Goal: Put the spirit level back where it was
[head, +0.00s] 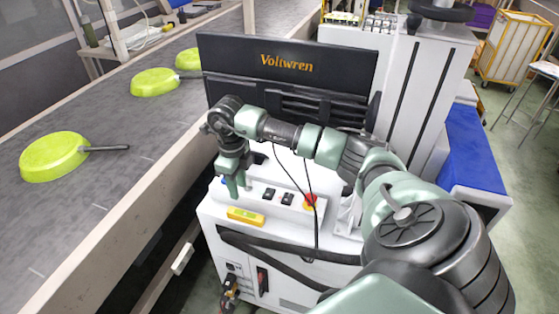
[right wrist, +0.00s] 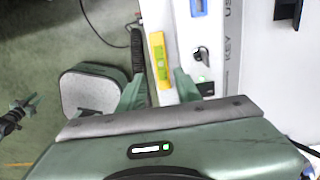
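The yellow spirit level (head: 245,215) lies on the white ledge at the front of the machine, close to its front edge. In the right wrist view the level (right wrist: 160,62) lies beyond my fingertips, in line with the gap between them. My right gripper (head: 235,190) points down just above and behind the level in the head view. Its two green fingers (right wrist: 158,88) are apart with nothing held between them. My left gripper is not in the head view.
The white machine (head: 285,245) carries a black Voltwren screen (head: 290,62), switches and a red knob (head: 310,200) beside the level. A grey conveyor (head: 110,190) with several green pans (head: 55,157) runs on the left. A blue surface (head: 470,150) lies at right.

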